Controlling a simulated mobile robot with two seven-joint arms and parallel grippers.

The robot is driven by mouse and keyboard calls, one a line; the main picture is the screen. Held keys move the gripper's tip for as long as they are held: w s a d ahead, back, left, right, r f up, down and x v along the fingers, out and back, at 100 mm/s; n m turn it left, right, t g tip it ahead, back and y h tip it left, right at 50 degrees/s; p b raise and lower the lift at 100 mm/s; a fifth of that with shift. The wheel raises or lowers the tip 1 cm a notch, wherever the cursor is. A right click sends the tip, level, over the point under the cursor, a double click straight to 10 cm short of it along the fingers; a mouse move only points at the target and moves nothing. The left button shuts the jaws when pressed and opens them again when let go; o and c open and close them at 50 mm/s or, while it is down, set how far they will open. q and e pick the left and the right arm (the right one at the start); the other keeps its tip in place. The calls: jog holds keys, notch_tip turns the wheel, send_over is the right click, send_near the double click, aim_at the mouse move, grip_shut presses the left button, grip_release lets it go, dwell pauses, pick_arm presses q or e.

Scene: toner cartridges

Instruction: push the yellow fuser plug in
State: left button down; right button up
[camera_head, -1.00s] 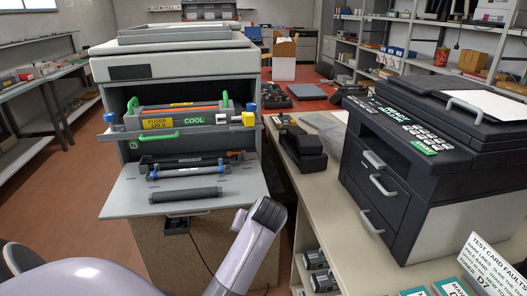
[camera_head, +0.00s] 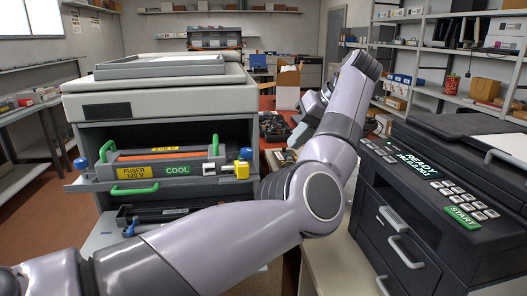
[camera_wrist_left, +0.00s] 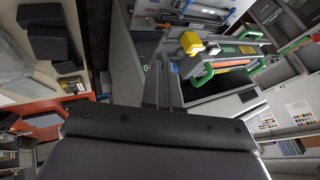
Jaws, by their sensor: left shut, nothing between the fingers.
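The yellow fuser plug (camera_head: 242,169) is at the right front of the fuser unit (camera_head: 165,160), by a blue knob (camera_head: 246,154). It also shows as a yellow block in the left wrist view (camera_wrist_left: 190,42). How deep it sits in its socket cannot be told. The fuser has green handles and the labels FUSER 120 V and COOL. My left gripper (camera_head: 298,136) is to the right of the plug, beyond the printer's right side, partly hidden by my arm. In the left wrist view its fingers (camera_wrist_left: 160,72) are shut, empty and apart from the plug. My right gripper is not in view.
The open grey printer (camera_head: 160,100) surrounds the fuser, with its lowered door partly hidden by my left arm. A black printer (camera_head: 420,200) stands on the right bench. Dark items (camera_head: 273,126) lie on the red table behind. Shelves line the right wall.

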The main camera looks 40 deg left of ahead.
pick_arm(q)
jog(key=shift+w+d+r, duration=0.15)
jog(key=shift+d+r, duration=0.05)
jog(key=shift+r, duration=0.75)
send_near(235, 170)
jog(key=shift+w+a+f+p, duration=0.2)
jog(key=shift+w+f, duration=0.2)
jog(key=shift+f, duration=0.4)
jog(key=shift+w+a+f+p, duration=0.15)
jog(key=shift+w+f, duration=0.25)
jog(key=shift+f, duration=0.4)
jog(key=shift+w+a+f+p, duration=0.1)
jog(key=shift+w+a+f, duration=0.2)
jog(key=shift+f, duration=0.5)
jog(key=shift+d, duration=0.1)
